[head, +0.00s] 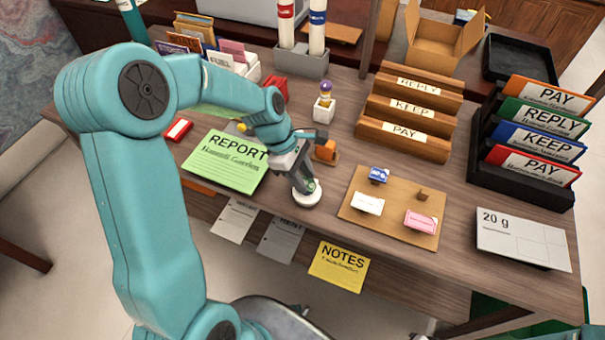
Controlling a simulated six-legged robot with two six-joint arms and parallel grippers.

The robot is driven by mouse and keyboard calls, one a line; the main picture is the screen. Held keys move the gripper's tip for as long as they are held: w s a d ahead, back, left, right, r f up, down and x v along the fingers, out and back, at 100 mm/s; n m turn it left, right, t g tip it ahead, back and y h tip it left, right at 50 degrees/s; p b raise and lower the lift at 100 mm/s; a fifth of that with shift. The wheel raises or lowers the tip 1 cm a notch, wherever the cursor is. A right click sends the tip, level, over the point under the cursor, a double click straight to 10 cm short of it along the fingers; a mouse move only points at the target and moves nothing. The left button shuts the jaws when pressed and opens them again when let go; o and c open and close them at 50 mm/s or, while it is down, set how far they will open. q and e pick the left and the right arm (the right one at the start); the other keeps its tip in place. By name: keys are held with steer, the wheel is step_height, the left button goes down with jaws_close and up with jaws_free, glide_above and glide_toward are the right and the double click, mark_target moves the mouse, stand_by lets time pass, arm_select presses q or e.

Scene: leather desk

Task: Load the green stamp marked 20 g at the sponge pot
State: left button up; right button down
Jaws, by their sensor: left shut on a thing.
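My left gripper (305,184) reaches down to the white round sponge pot (307,199) near the front edge of the desk. It is shut on the green stamp (312,186), of which only a small green patch shows at the fingertips, right over the pot. The fingers hide most of the stamp and the pot's inside, so I cannot tell whether the stamp touches the sponge. No marking on the stamp is readable. A white card reading "20 g" (523,239) lies at the front right. My right gripper is not in view.
A tan board (391,221) right of the pot bears a blue item (379,175), a white one (367,203), a pink one (421,221) and a small brown one (423,194). A green REPORT sheet (222,170) lies left. Wooden racks (403,132) stand behind.

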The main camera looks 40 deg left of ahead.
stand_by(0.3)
arm_select(q)
step_height(320, 180, up, 7)
steer(key=p, duration=0.6)
steer(key=shift+p, duration=0.3)
stand_by(0.4)
